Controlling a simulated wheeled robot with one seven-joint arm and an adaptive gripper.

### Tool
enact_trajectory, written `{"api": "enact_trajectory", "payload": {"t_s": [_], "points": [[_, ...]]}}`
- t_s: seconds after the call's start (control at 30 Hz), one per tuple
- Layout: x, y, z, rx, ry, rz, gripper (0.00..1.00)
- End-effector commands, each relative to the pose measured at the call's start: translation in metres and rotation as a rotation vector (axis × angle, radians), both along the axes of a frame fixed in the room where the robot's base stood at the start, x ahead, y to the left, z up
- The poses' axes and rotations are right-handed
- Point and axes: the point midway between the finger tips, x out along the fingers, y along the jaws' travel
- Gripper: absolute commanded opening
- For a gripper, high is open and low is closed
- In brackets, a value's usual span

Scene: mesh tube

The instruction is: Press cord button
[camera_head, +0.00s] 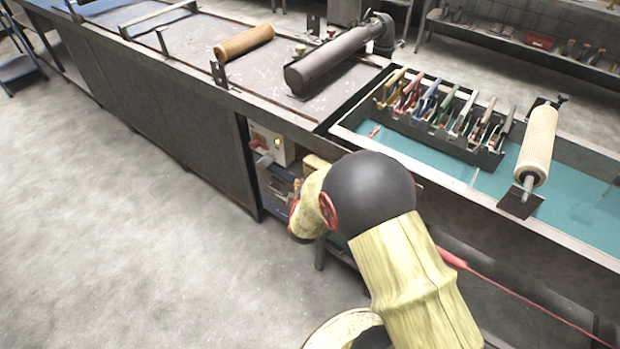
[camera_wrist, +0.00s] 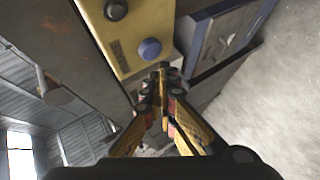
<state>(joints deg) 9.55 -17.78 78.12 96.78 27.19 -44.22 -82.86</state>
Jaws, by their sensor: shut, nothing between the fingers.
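In the wrist view a yellow panel (camera_wrist: 140,30) carries a round blue-grey button (camera_wrist: 150,49) and a dark round button (camera_wrist: 116,9) above and left of it. I cannot tell from a label which one is the cord button. My gripper (camera_wrist: 160,72) is shut and empty, its fingertips just below the blue-grey button in the picture. I cannot tell whether they touch it. In the head view my arm hides the fingers and both buttons; a small piece of a yellow box (camera_head: 315,162) shows behind the arm.
A pale control box (camera_head: 277,147) sits under the long workbench (camera_head: 170,110), left of my arm. A red cord (camera_head: 520,295) runs off to the right. A teal-floored tray (camera_head: 400,146) holds a rack of coloured-handled tools (camera_head: 440,110). Floor (camera_head: 130,240) at left is clear.

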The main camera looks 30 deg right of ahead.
Motion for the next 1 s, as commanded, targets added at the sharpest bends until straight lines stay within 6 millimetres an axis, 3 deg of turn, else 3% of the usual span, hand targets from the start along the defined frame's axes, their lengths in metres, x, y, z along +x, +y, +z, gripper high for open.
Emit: {"api": "enact_trajectory", "payload": {"t_s": [0.5, 1.0], "points": [[-0.015, 0.041, 0.001, 0.000, 0.000, 0.001, 0.00], [-0.015, 0.042, 0.001, -0.001, -0.001, 0.000, 0.00]]}}
